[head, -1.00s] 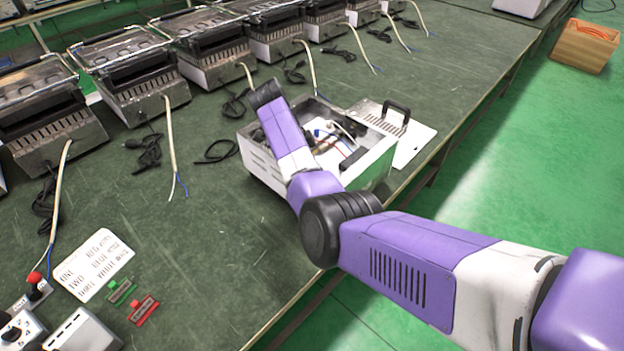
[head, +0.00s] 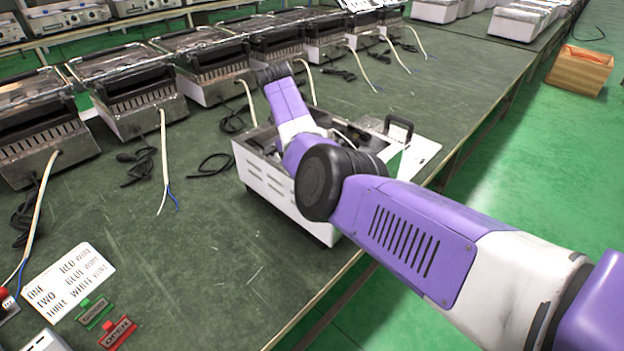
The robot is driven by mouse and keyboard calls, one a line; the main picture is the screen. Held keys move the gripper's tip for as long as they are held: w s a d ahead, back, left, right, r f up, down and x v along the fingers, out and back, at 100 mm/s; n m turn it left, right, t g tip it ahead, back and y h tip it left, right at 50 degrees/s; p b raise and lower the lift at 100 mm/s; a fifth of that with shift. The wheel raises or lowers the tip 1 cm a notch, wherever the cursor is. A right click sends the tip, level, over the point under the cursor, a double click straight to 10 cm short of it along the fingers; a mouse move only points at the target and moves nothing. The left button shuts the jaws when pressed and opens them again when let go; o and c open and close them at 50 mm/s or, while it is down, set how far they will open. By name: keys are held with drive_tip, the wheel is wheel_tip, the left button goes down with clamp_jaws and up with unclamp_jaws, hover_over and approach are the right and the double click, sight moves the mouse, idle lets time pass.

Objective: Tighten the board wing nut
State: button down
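An open white metal box (head: 268,181) with slotted vents stands near the front edge of the green workbench. My arm reaches across and over this box. My gripper is not visible; the far end of my arm hides it, along with most of the inside of the box. The board and its wing nut cannot be made out. A panel with a black handle (head: 399,129) lies at the right side of the box.
Several metal grill-like units (head: 130,88) with loose cords line the back of the bench. A printed wire card (head: 68,283), a green tag (head: 93,313) and a red tag (head: 118,333) lie at the lower left. A wooden crate (head: 579,72) stands at the upper right.

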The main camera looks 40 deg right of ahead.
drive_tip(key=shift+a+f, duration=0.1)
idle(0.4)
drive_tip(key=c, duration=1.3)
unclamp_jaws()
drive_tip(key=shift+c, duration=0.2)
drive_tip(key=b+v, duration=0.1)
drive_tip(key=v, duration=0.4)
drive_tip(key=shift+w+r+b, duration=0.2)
drive_tip(key=shift+b, duration=0.55)
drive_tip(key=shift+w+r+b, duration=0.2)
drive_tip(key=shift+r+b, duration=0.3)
drive_tip(key=shift+b, duration=0.3)
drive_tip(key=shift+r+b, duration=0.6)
